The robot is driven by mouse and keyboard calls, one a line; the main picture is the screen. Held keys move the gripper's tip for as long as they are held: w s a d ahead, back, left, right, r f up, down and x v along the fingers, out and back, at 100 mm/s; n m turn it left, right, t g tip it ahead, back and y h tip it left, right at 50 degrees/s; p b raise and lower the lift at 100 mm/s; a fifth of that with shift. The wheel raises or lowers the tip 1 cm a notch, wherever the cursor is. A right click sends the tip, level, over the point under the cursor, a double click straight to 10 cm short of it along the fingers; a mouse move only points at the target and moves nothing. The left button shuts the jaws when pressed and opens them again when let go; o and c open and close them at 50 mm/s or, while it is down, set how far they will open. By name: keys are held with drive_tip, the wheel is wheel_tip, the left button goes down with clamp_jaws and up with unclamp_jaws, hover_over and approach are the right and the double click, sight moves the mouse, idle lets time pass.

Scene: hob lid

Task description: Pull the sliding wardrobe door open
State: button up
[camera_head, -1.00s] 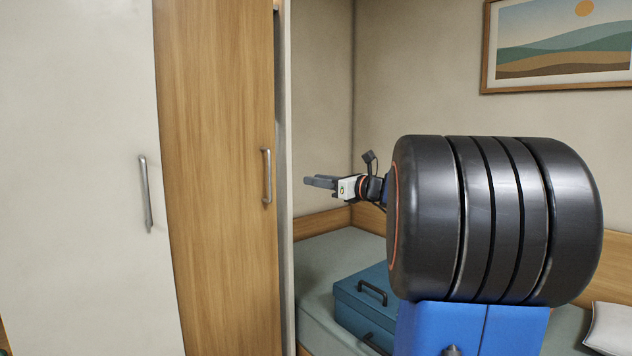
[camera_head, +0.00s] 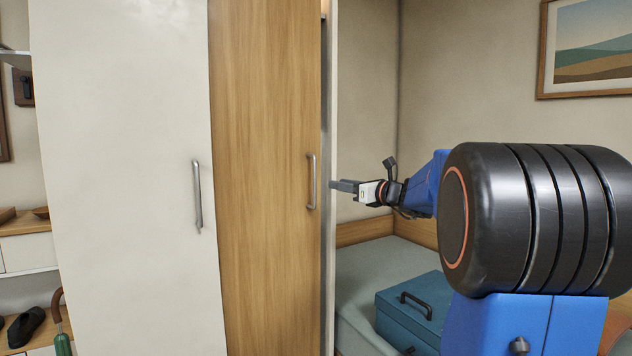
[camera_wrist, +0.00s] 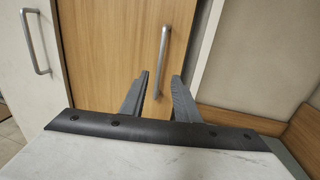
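The wardrobe has a white door (camera_head: 125,170) with a vertical metal handle (camera_head: 197,195) and, right of it, a wood-coloured door (camera_head: 262,150) with its own vertical metal handle (camera_head: 311,182). A narrow dark gap shows at the wood door's right edge, beside the white side panel (camera_head: 332,120). My gripper (camera_head: 338,186) is to the right of the wood door's handle, apparently in front of the side panel. In the wrist view my gripper (camera_wrist: 152,92) has its two fingers apart with nothing between them. The wood door's handle (camera_wrist: 162,60) stands ahead of the fingertips, and the white door's handle (camera_wrist: 36,42) is farther left.
A bed (camera_head: 357,285) with a teal case (camera_head: 425,308) on it lies right of the wardrobe. A framed picture (camera_head: 588,50) hangs on the back wall. At far left are shelves with a dark shoe (camera_head: 25,326) and a green umbrella (camera_head: 62,342).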

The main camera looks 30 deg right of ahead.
drive_tip(key=x, duration=1.3)
clamp_jaws()
